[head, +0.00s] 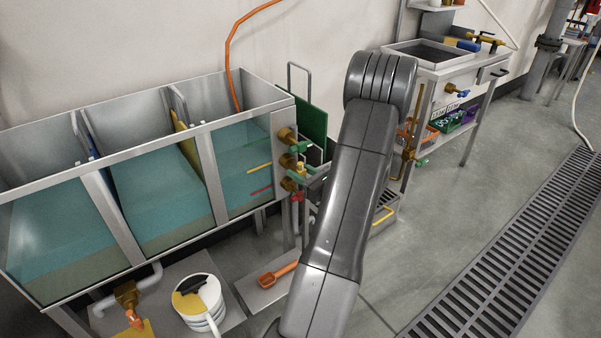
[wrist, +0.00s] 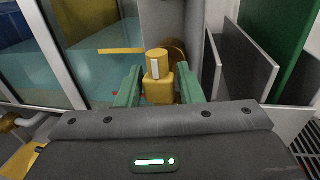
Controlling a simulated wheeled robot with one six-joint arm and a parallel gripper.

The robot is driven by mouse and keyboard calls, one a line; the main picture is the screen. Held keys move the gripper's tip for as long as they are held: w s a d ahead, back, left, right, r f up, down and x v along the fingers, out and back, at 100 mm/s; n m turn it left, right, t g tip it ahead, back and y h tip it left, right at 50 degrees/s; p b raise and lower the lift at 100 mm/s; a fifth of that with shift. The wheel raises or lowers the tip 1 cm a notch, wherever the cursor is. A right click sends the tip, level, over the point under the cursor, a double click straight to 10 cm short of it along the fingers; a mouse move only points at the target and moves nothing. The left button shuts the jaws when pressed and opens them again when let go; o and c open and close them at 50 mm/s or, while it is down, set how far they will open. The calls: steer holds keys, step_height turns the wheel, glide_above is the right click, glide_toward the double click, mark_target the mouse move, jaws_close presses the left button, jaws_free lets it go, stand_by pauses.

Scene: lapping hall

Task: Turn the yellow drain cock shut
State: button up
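The yellow drain cock (wrist: 158,72) stands upright in the middle of the wrist view, with a pale strip on its face and brass behind it. In the head view a small part of the yellow cock (head: 299,165) shows at the tank's right end, by the middle brass fitting (head: 288,160). My gripper (wrist: 159,88) has green fingers, one on each side of the yellow cock. Narrow gaps seem to show between fingers and cock, so it looks open around it. In the head view the green fingers (head: 303,158) are partly hidden by my arm.
The glass-fronted tank (head: 205,126) holds water in several compartments. Other brass fittings sit above (head: 287,135) and below the middle one; a red part (head: 296,197) shows lower down. A bucket (head: 202,300) and an orange scoop (head: 277,275) are below. A floor grate (head: 510,245) runs at right.

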jaws_close()
steer(key=shift+r+m+p, duration=0.1)
steer(key=shift+m+p, duration=0.25)
steer(key=shift+m, duration=0.05)
steer(key=shift+m+p, duration=0.8)
steer(key=shift+m, duration=0.2)
steer(key=m+p, duration=0.1)
steer(key=m, duration=0.1)
steer(key=m+t+p, duration=0.1)
steer(key=m+p, duration=0.1)
steer(key=shift+d+m+t+y, duration=0.1)
steer(key=shift+m+t+y, duration=0.2)
steer(key=shift+m, duration=0.1)
steer(key=m+t+p, duration=0.1)
steer(key=m+p, duration=0.1)
steer(key=m, duration=0.4)
steer(key=shift+p, duration=0.35)
steer(key=m+h+p, duration=0.1)
steer(key=m, duration=0.2)
steer(key=m+t+h+p, duration=0.1)
steer(key=m, duration=0.2)
steer(key=shift+w+f+t, duration=0.1)
steer(key=shift+f+t, duration=0.1)
steer(key=shift+t, duration=0.1)
steer(key=shift+m, duration=0.4)
